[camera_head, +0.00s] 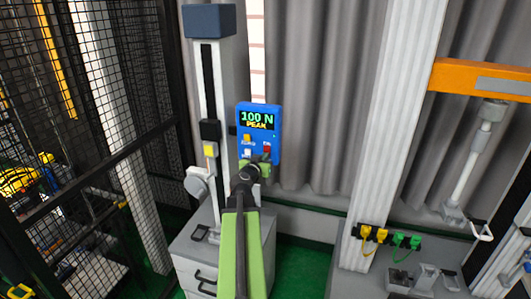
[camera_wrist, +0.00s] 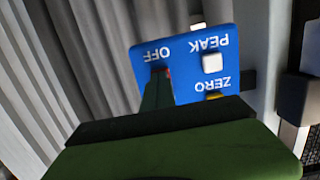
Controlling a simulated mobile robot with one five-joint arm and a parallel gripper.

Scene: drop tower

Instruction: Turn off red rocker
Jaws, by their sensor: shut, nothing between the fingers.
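The red rocker (camera_head: 267,149) is at the lower right of a blue gauge panel (camera_head: 244,107) that reads "100 N PEAK". My gripper (camera_head: 263,160) is shut and empty, right at the panel just below the rocker. In the wrist view, the panel (camera_wrist: 190,50) appears upside down, and only a sliver of the red rocker (camera_wrist: 169,72) shows beside the "OFF" label. The shut fingertips (camera_wrist: 161,76) cover most of it. Whether they touch it, and which way the rocker is tipped, I cannot tell.
A yellow button (camera_head: 247,138) and a white button (camera_head: 247,153) sit left of the rocker. A grey test column (camera_head: 222,80) stands left of the panel. A black mesh fence (camera_head: 110,100) is further left, and grey curtains (camera_head: 320,90) hang behind.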

